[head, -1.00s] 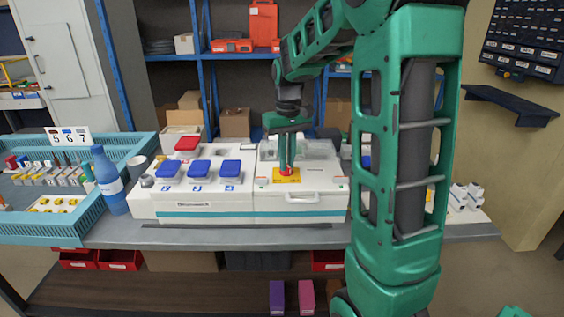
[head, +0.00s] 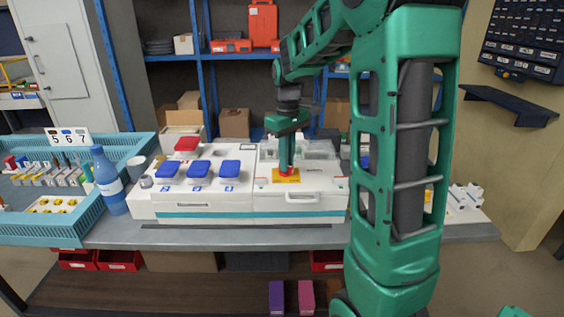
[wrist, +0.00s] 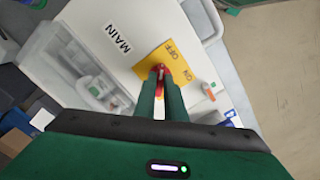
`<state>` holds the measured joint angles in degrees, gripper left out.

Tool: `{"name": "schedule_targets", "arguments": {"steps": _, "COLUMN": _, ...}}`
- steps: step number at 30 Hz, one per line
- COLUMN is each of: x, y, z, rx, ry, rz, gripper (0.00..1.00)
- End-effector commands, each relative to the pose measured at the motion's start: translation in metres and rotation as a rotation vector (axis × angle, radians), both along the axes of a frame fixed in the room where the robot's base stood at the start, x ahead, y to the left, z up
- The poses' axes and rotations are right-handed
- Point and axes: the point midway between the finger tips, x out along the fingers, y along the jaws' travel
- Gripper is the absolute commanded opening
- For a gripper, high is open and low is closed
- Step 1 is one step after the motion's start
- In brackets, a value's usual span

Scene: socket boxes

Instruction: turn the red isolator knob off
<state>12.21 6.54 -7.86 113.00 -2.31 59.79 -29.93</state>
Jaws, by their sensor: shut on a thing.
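The red isolator knob (wrist: 160,72) sits on a yellow plate (wrist: 168,58) marked OFF and ON, on the white box's top; the plate also shows in the head view (head: 286,179). My gripper (wrist: 161,78) points down over the plate with its two green fingers on either side of the knob, shut on it. In the head view my gripper (head: 286,168) covers much of the knob, and only a little red shows below the fingers. In the wrist view the knob's red grip lies between the fingertips, roughly in line with them.
A clear cover (wrist: 88,75) stands behind the plate. A blue bottle (head: 108,182) and teal tray (head: 70,235) are further left. A front handle (head: 302,197) juts out below the plate.

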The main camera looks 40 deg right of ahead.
Motion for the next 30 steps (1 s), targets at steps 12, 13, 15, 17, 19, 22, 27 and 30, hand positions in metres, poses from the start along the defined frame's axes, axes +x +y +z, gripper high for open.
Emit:
{"name": "schedule_targets", "arguments": {"steps": 12, "x": 0.001, "y": 0.0, "z": 0.0, "rx": -0.001, "ry": -0.002, "rz": 0.0, "gripper": 0.29}}
{"name": "schedule_targets", "arguments": {"steps": 13, "x": 0.001, "y": 0.0, "z": 0.0, "rx": -0.001, "ry": -0.002, "rz": 0.0, "gripper": 0.29}}
{"name": "schedule_targets", "arguments": {"steps": 15, "x": 0.0, "y": 0.0, "z": 0.0, "rx": -0.001, "ry": -0.002, "rz": -0.001, "gripper": 0.29}}
{"name": "schedule_targets", "arguments": {"steps": 17, "x": 0.0, "y": 0.0, "z": 0.001, "rx": -0.001, "ry": -0.001, "rz": -0.001, "gripper": 0.29}}
{"name": "schedule_targets", "arguments": {"steps": 19, "x": 0.0, "y": 0.0, "z": 0.003, "rx": -0.001, "ry": -0.001, "rz": -0.001, "gripper": 0.29}}
{"name": "schedule_targets", "arguments": {"steps": 22, "x": 0.001, "y": -0.001, "z": 0.012, "rx": -0.001, "ry": -0.004, "rz": -0.001, "gripper": 0.29}}
{"name": "schedule_targets", "arguments": {"steps": 27, "x": 0.002, "y": -0.001, "z": 0.04, "rx": -0.002, "ry": -0.006, "rz": -0.001, "gripper": 0.29}}
{"name": "schedule_targets", "arguments": {"steps": 30, "x": 0.002, "y": 0.0, "z": 0.06, "rx": -0.001, "ry": -0.004, "rz": 0.0, "gripper": 0.29}}
